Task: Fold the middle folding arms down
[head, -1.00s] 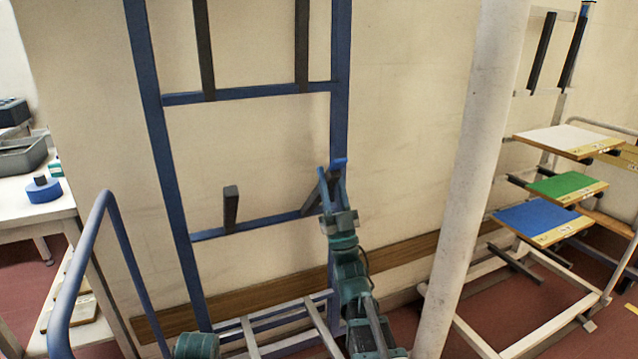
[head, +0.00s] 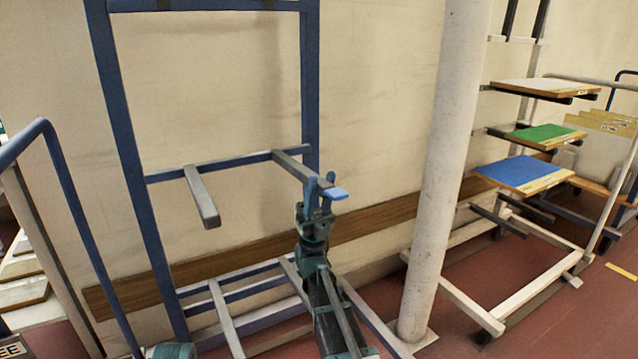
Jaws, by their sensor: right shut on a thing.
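The blue rack (head: 129,170) stands by the wall at left centre. Its middle folding arms stick out from the middle crossbar. The left one (head: 202,196) reaches toward me, lying about level. My left gripper is not in view.
A pale pillar (head: 445,170) stands to the right of my right arm. Beyond it, another rack (head: 468,306) carries white, green and blue boards. A blue tubular handle (head: 75,200) rises at left. Below the middle arms are the rack's lower bars (head: 225,318).

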